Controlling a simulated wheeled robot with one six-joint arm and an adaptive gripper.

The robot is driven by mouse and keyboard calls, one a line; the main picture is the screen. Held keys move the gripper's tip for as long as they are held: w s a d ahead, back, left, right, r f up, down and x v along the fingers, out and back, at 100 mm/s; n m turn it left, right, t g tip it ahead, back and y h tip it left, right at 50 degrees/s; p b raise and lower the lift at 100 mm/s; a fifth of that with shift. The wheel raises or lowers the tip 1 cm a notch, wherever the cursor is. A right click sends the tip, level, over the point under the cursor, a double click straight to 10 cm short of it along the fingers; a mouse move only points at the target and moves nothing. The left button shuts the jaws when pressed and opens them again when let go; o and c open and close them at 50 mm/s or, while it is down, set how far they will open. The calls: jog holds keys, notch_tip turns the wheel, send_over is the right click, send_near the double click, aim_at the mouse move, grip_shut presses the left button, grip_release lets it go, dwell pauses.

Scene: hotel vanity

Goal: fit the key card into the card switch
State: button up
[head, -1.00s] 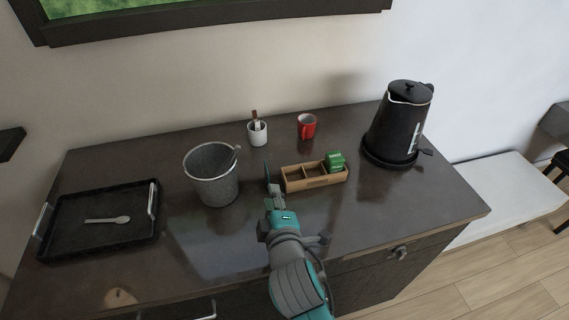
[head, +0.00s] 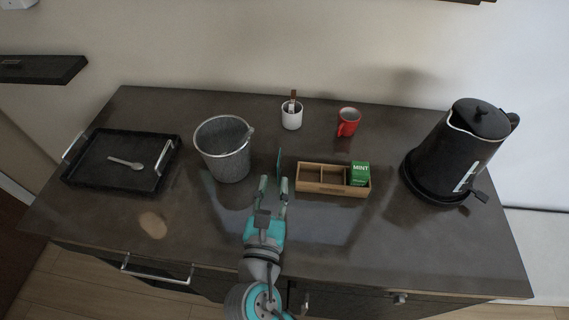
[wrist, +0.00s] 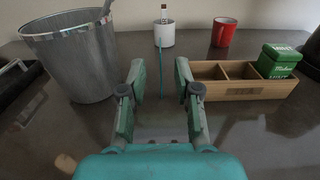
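The key card appears as a thin teal-green upright sheet (head: 279,163) on the dark counter, between the metal bucket and the wooden box. In the wrist view the card (wrist: 160,68) is nearly edge-on, centred between my fingertips. My gripper (head: 273,184) is open just in front of it, its fingers pointing at it; the wrist view shows a gap on both sides of the card (wrist: 160,80). What holds the card upright is not clear. A white fitting (head: 16,3) on the wall, cut off at the top left, may be the card switch; I cannot tell.
The bucket (head: 222,150) stands left of my gripper, the wooden box (head: 333,187) with a green mint tin (head: 360,173) right. Behind are a white cup (head: 291,118) and red mug (head: 348,122). A kettle (head: 470,150) stands right, a black tray (head: 105,178) left.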

aim_at(279, 168)
jog(key=w, duration=0.9)
jog(key=shift+d+f, duration=0.2)
jog(key=shift+f, duration=0.1)
jog(key=shift+s, duration=0.1)
grip_shut()
